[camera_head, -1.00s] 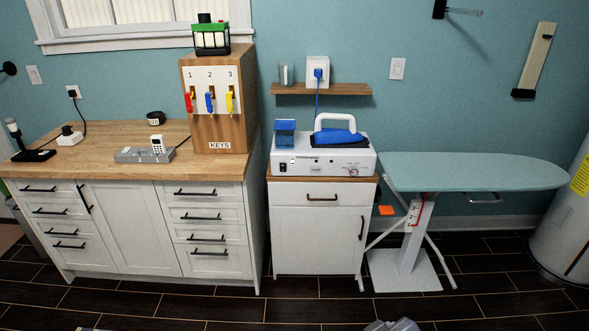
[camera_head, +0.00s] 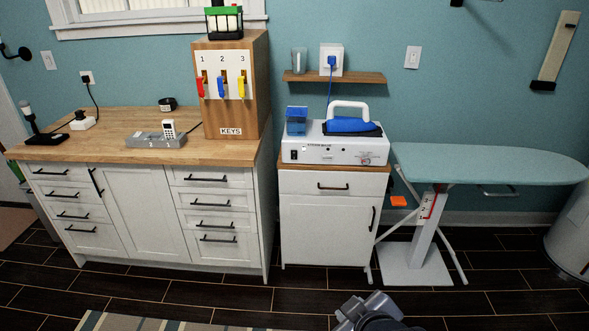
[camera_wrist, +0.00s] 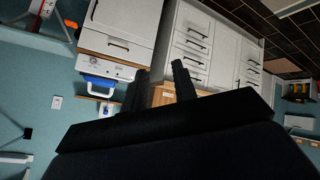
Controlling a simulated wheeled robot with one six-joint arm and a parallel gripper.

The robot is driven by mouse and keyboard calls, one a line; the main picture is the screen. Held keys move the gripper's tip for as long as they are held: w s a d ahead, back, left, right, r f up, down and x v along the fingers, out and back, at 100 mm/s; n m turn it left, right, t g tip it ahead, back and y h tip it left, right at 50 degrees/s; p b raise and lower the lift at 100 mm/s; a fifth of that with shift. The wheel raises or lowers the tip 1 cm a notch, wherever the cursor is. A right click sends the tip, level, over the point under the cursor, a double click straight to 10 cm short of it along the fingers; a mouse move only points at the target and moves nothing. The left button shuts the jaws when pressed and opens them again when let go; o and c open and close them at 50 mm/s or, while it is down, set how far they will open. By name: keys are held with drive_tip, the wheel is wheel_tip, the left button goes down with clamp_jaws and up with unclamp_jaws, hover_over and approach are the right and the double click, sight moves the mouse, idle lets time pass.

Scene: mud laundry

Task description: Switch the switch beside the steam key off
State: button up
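The white steam station (camera_head: 322,152) stands on the small white cabinet, with a blue-and-white iron (camera_head: 350,120) on top. A small black switch (camera_head: 293,154) shows at the left of its front panel. A small round fitting (camera_head: 366,156) sits at the right; I cannot tell if it holds a key, nor either one's on/off position. Red, blue and yellow keys (camera_head: 221,86) hang on the KEYS box (camera_head: 237,116). My gripper (camera_wrist: 160,78) is open and empty, in front of the cabinets and away from the panel. The station appears upside down in the wrist view (camera_wrist: 108,68).
A wooden counter (camera_head: 100,137) is at left with a grey tray (camera_head: 156,141). The ironing board (camera_head: 490,163) stands at right, its legs close to the small cabinet (camera_head: 325,225). A shelf (camera_head: 305,77) hangs above the station. Dark floor before the cabinets is clear, with a striped rug (camera_head: 150,322).

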drive_tip(key=w+a+f+n+y+b, duration=0.1)
drive_tip(key=a+f+b, duration=0.1)
drive_tip(key=a, duration=0.1)
drive_tip(key=w+a+f+n+t+b, duration=0.1)
drive_tip(key=w+a+f+b, duration=0.1)
drive_tip(key=a, duration=0.1)
drive_tip(key=w+a+f+n+t+y+b, duration=0.1)
drive_tip(key=a+f+b, duration=0.1)
drive_tip(key=a, duration=0.1)
drive_tip(key=shift+w+a+f+n+y, duration=0.15)
drive_tip(key=shift+a+f+n+y, duration=0.15)
drive_tip(key=shift+n, duration=0.1)
drive_tip(key=c, duration=0.4)
drive_tip(key=a+f+b, duration=0.1)
drive_tip(key=a+f+n+t+b, duration=0.2)
drive_tip(key=a+b, duration=0.1)
drive_tip(key=shift+w+f+y, duration=0.15)
drive_tip(key=shift+w+y, duration=0.15)
drive_tip(key=shift+w, duration=0.1)
clamp_jaws()
drive_tip(key=s+a+f+n+t+b, duration=0.4)
drive_tip(key=a+f+n+t+b, duration=0.1)
drive_tip(key=a+f+n+b, duration=0.1)
drive_tip(key=shift+s+f+t+h+b, duration=0.35)
drive_tip(key=shift+f+b, duration=0.2)
drive_tip(key=shift+b, duration=0.55)
drive_tip(key=shift+w, duration=0.15)
